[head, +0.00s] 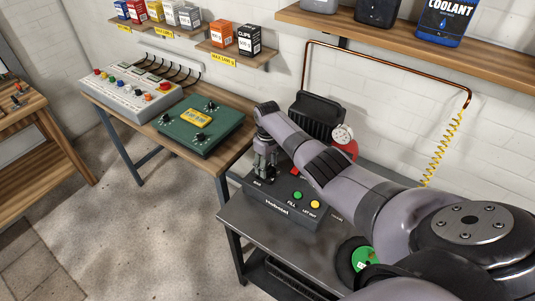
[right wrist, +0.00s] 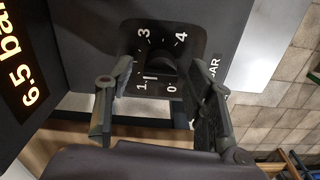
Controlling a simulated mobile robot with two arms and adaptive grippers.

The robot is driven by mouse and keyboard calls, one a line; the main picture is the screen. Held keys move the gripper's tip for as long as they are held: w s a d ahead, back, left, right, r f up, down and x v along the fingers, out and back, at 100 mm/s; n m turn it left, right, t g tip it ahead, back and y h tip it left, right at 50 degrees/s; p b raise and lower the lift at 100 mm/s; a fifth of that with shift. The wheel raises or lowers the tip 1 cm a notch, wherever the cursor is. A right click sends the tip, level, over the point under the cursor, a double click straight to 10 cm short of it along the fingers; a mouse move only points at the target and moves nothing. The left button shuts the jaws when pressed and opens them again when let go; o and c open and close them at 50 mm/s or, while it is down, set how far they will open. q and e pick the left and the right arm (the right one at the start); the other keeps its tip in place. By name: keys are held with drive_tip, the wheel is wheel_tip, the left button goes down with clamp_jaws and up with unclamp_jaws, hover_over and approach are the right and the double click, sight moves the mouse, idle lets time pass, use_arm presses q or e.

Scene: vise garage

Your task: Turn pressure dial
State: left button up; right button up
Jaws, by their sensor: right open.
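The pressure dial (right wrist: 166,68) shows in the right wrist view as a dark round knob on a black plate numbered from 0 to 4, with "BAR" beside it. A white mark lies near the 1; I cannot tell if it is the knob's pointer. My right gripper (right wrist: 160,80) is open, one finger on each side of the knob; contact is not clear. In the head view my right gripper (head: 265,174) points down over the left part of a black control box (head: 285,203), hiding the dial there. My left gripper is not in view.
An orange display (right wrist: 24,68) reads 6.5 bar in the right wrist view. The box has a green button (head: 297,195) and a yellow button (head: 315,204). A green panel (head: 215,130) and a grey console (head: 130,97) stand on the wooden bench to the left. Shelves hang behind.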

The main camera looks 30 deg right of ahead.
sight(268, 166)
wheel_tip(268, 166, up, 11)
drive_tip(key=shift+r, duration=0.15)
idle(0.6)
